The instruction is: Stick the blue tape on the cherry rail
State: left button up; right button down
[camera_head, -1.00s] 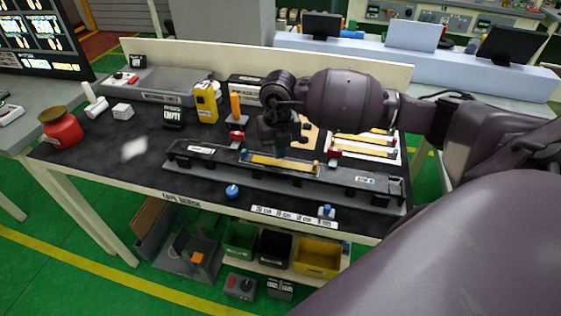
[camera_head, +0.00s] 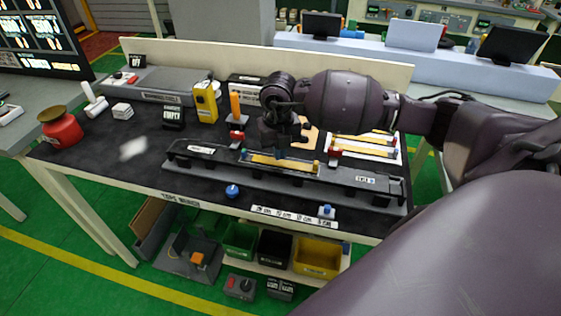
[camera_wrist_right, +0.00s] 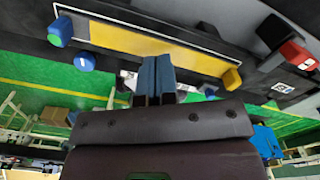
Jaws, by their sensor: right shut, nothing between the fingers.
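A yellow-tan strip (camera_head: 282,162) lies in a raised dark holder (camera_head: 225,170) across the front of the bench. I cannot tell which piece is the blue tape or whether the strip is cherry. My right gripper (camera_head: 283,151) is just above the strip's middle, fingers pointing down; its blue fingertips (camera_wrist_right: 156,62) are shut and empty. Contact with the strip is unclear. My left gripper is out of view.
More strips lie on a white sheet (camera_head: 392,157) behind right. Red clamp-like parts stand near the holder, one at its right (camera_head: 335,152). A blue knob (camera_head: 232,190) and a red jar (camera_head: 62,130) are on the bench. Bins, including a yellow one (camera_head: 318,258), sit below.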

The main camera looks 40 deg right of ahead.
jog(key=shift+f, duration=0.5)
dwell(0.4)
jog(key=shift+f+b, duration=0.4)
jog(key=shift+b, duration=0.1)
dwell(0.4)
dwell(0.4)
jog(key=shift+r+p, duration=0.3)
jog(key=shift+r, duration=0.2)
jog(key=shift+r+p, duration=0.85)
jog(key=shift+r, duration=0.55)
jog(key=shift+r+p, duration=1.05)
jog(key=shift+r, duration=0.6)
jog(key=shift+f, duration=0.1)
